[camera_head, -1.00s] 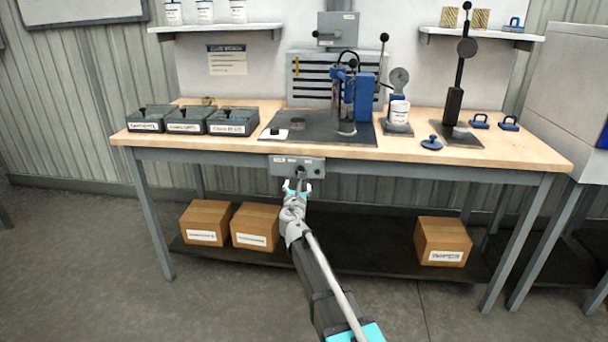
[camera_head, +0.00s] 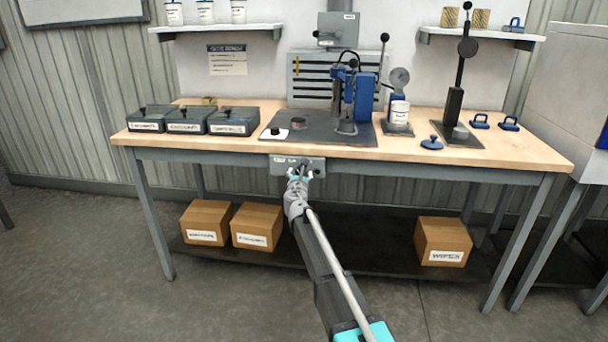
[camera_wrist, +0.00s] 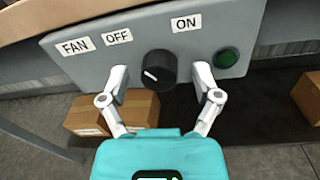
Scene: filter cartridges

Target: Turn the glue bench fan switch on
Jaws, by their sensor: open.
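The grey fan switch panel (camera_head: 284,165) hangs under the front edge of the glue bench, and the wrist view shows its plate (camera_wrist: 105,66) with FAN, OFF and ON labels. Its round black knob (camera_wrist: 160,69) has a white mark on the left part of its face, toward the OFF side. A dark green lamp or button (camera_wrist: 226,58) sits right of the knob. My gripper (camera_head: 300,176) is at the panel; in the wrist view its open fingers (camera_wrist: 161,77) stand either side of the knob, with gaps showing. Whether they reach the knob's depth is unclear.
The wooden bench top (camera_head: 420,158) overhangs just above the panel. Cardboard boxes (camera_head: 256,227) stand on the lower shelf behind my arm, with another box (camera_head: 443,241) at right. Dark cases (camera_head: 233,121) and a blue press (camera_head: 362,97) stand on top.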

